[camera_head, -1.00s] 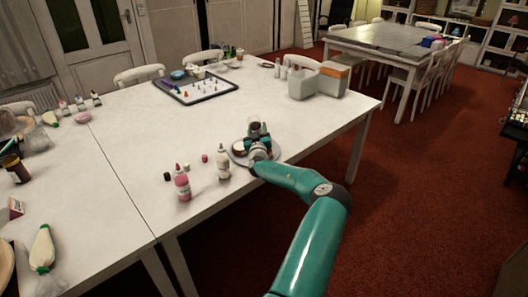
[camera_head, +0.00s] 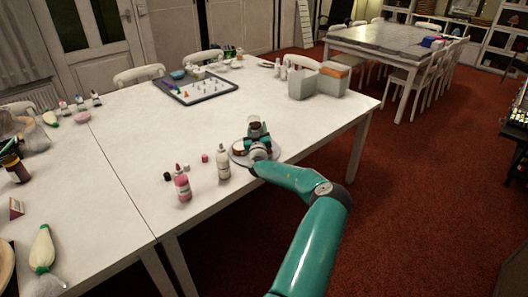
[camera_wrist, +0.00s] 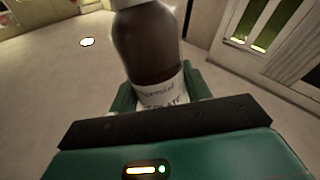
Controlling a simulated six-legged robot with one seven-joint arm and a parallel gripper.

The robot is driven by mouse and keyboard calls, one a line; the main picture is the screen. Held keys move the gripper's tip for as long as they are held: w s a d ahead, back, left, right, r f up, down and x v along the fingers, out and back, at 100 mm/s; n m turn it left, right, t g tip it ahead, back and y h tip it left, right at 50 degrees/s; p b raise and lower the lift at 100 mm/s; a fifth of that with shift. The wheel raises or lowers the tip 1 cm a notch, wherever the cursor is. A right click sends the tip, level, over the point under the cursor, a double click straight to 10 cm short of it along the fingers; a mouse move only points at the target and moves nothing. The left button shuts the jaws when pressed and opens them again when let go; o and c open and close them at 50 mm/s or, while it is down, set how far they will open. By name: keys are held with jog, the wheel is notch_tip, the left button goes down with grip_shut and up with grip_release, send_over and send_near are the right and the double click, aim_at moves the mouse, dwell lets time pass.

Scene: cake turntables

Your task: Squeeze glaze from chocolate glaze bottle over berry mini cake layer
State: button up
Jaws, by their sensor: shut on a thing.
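The chocolate glaze bottle (camera_wrist: 150,45) is brown with a white label, and its pale top is cut off by the upper edge of the wrist view. My gripper (camera_wrist: 160,88) is shut on it, with a green finger on each side. In the head view the brown bottle (camera_head: 255,126) shows just above my gripper (camera_head: 258,139), over the turntable (camera_head: 236,158). The berry mini cake layer (camera_head: 238,147) appears as a small brown and white round on the turntable, partly hidden by my gripper. Whether glaze is coming out cannot be seen.
A pink bottle (camera_head: 183,184) and a white bottle (camera_head: 223,163) stand left of the turntable, with small caps (camera_head: 205,158) near them. A tray of small pieces (camera_head: 196,87) and a grey box (camera_head: 303,83) are farther back. The table's middle is clear.

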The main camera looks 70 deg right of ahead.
notch_tip(320, 180, up, 7)
dwell(0.4)
